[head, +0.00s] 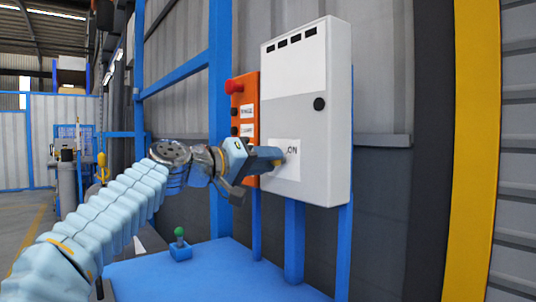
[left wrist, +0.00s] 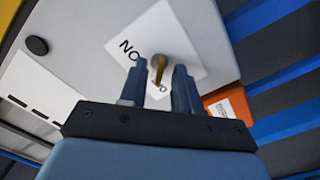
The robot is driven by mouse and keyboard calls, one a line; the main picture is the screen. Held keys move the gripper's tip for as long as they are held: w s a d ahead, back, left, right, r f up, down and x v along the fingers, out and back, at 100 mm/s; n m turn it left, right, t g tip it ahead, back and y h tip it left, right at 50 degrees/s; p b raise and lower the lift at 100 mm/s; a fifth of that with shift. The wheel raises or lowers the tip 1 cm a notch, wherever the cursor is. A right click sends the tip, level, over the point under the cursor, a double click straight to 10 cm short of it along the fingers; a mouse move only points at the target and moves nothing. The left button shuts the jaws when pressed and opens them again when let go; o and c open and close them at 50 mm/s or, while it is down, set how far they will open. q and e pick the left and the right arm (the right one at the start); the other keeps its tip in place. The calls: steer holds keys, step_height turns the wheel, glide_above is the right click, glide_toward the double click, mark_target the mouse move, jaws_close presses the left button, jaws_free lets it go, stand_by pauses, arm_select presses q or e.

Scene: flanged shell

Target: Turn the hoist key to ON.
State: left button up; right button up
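The hoist key (left wrist: 158,70) shows in the left wrist view as a small brass-coloured piece on a white label (left wrist: 178,33) with dark letters. My left gripper (head: 276,156) reaches the label from the left and hides the key there. In the left wrist view its two blue fingers (left wrist: 157,80) stand apart, one on each side of the key, with visible gaps. My right gripper is in neither view.
The grey box (head: 325,150) has a black round knob and stands on blue posts. Beside it is an orange panel (head: 246,100) with a red button (head: 233,86). Below, a blue table (head: 215,275) carries a green-topped joystick (head: 179,240).

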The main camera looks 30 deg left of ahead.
arm_select(q)
steer(key=shift+w+d, duration=0.1)
steer(key=shift+w, duration=0.1)
jaws_close()
stand_by(0.3)
